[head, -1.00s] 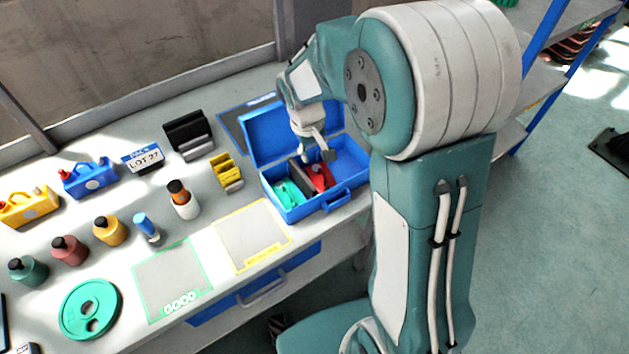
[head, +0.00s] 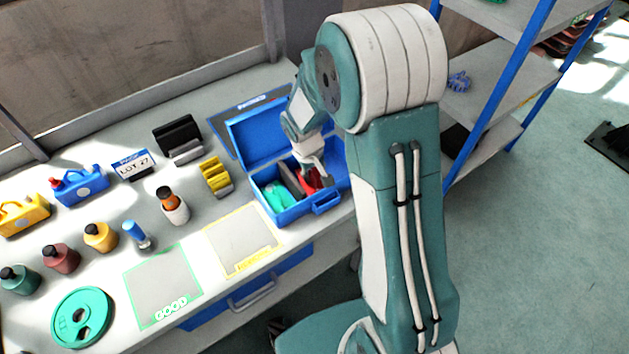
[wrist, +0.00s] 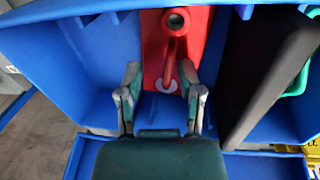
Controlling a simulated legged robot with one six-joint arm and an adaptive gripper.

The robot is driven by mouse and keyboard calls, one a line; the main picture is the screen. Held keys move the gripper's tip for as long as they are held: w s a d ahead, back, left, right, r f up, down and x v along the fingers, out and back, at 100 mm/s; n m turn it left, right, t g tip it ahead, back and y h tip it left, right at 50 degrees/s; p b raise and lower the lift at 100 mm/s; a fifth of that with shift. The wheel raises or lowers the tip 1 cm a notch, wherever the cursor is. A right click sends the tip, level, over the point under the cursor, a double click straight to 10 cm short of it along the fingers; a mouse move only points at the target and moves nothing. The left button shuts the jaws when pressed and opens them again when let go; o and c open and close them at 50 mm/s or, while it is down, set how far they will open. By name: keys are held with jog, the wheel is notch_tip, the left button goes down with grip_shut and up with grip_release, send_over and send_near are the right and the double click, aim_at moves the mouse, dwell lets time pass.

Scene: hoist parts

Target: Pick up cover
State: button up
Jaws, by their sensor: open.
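A red part (head: 309,180) lies in the open blue toolbox (head: 288,217); it may be the cover, but I cannot tell for sure. In the wrist view, the red part (wrist: 173,40) has a dark round hole near its top and a raised red bar. My gripper (head: 315,178) is inside the toolbox over the red part. In the wrist view, my gripper (wrist: 160,82) is open, its fingers spread on either side of the part's near end. I cannot tell whether they touch it. My gripper partly hides the part in the head view.
A dark divider (wrist: 268,75) stands right of the red part in the wrist view, with a green part (head: 276,195) beyond it. The toolbox walls surround my gripper. A green disc (head: 82,317), bottles and cans stand left on the bench. The marked yellow area (head: 243,240) is clear.

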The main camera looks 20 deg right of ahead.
aim_at(311, 172)
grip_shut()
jog(key=shift+a, duration=0.5)
jog(key=shift+d, duration=0.15)
jog(key=shift+d+r, duration=0.1)
jog(key=shift+r, duration=0.05)
notch_tip(311, 172, up, 9)
jog(key=shift+r, duration=0.15)
jog(key=shift+a+f+n+y, duration=0.4)
jog(key=shift+f+n+y, duration=0.2)
jog(key=shift+f, duration=0.25)
